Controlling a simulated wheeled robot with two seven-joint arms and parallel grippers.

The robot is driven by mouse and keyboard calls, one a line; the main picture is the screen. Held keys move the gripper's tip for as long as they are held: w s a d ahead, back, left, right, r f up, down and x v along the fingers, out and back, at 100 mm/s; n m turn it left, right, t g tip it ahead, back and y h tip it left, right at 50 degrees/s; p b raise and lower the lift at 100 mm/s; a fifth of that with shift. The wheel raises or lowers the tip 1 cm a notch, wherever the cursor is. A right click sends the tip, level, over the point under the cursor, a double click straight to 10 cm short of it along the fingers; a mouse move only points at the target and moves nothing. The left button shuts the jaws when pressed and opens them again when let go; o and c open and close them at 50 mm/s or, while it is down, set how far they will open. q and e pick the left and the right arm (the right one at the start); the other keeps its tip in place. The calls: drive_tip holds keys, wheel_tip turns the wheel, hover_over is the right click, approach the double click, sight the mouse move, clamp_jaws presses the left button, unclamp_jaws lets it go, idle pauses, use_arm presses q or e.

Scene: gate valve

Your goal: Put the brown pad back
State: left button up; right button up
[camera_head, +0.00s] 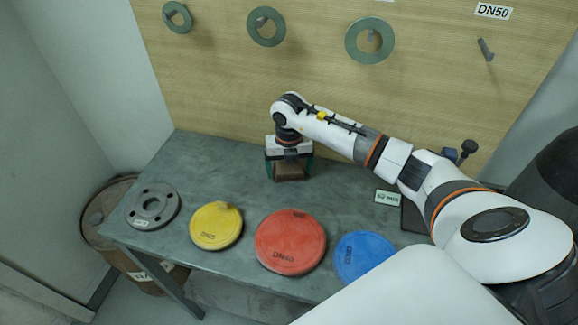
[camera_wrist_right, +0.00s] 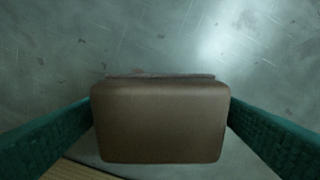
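The brown pad (camera_head: 290,173) is a small block at the back middle of the grey table, below my right gripper (camera_head: 289,163). In the right wrist view the brown pad (camera_wrist_right: 160,122) fills the space between the two green fingers, and both fingers meet its sides. My right gripper is shut on it. Whether its underside touches the table is hidden. A small white label (camera_head: 387,197), its text hard to read, stands at the table's right, beside a dark flat piece (camera_head: 412,218) partly hidden by my arm. My left gripper is out of view.
On the table (camera_head: 200,165) lie a grey flange (camera_head: 152,206), a yellow disc (camera_head: 216,226), a red disc (camera_head: 291,242) and a blue disc (camera_head: 364,257). Green rings (camera_head: 369,40) hang on the wooden wall behind. A brown drum (camera_head: 98,225) stands at left. The table's back left is clear.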

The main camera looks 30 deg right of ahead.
drive_tip(key=shift+r, duration=0.45)
wheel_tip(320, 180, up, 12)
drive_tip(key=b, duration=0.3)
drive_tip(key=shift+f, duration=0.25)
